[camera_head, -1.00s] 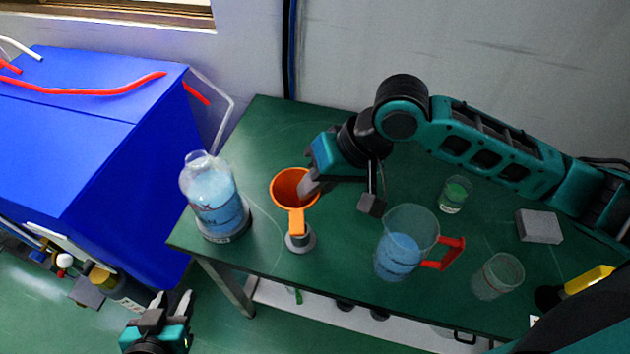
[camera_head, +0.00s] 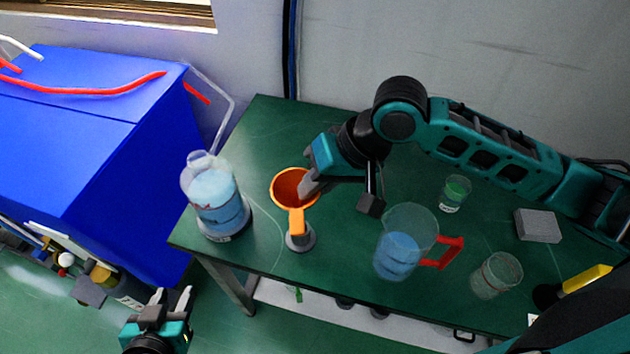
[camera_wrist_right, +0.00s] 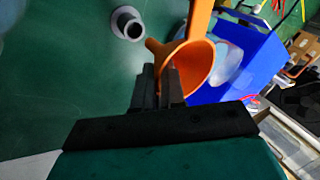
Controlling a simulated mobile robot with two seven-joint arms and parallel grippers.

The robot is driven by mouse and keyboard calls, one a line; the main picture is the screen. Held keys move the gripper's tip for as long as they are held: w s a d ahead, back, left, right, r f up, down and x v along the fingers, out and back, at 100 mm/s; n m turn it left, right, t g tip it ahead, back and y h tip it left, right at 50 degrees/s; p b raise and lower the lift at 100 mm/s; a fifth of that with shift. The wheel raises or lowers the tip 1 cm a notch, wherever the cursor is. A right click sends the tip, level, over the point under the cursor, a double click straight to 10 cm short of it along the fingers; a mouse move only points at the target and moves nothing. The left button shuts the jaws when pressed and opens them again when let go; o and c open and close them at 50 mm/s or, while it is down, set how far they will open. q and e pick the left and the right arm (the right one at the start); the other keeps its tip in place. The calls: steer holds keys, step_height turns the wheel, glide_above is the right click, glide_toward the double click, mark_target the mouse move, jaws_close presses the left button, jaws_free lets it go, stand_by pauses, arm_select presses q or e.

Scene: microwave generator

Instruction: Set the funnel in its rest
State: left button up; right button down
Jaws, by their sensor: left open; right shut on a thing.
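The orange funnel (camera_head: 285,184) is in the grip of my right gripper (camera_head: 308,187), which is shut on its rim wall. The funnel's mouth faces up toward the head camera, and its orange handle (camera_head: 296,222) points to the table's front edge. The grey round rest (camera_head: 300,240) stands on the table, partly behind the handle in the head view. The right wrist view shows the funnel (camera_wrist_right: 196,62) in the jaws (camera_wrist_right: 160,85), and the hollow rest (camera_wrist_right: 127,22) apart from it. My left gripper (camera_head: 172,300) is open and empty, off the table's front left.
A bottle of blue liquid (camera_head: 216,204) stands left of the funnel on the green table (camera_head: 270,130). A jug with a red handle (camera_head: 405,243), two beakers (camera_head: 455,193) (camera_head: 496,275) and a grey block (camera_head: 538,226) stand to the right. A blue cabinet (camera_head: 100,170) is at left.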

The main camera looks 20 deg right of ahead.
steer(key=shift+f, duration=1.15)
steer(key=shift+w+f+b, duration=0.1)
steer(key=shift+f+b, duration=0.7)
steer(key=shift+f, duration=1.15)
steer(key=shift+f+b, duration=0.45)
steer(key=shift+f, duration=1.25)
steer(key=c, duration=1.1)
jaws_free()
steer(key=shift+c, duration=0.2)
steer(key=p+v, duration=0.2)
steer(key=v, duration=1.1)
steer(key=shift+w, duration=0.1)
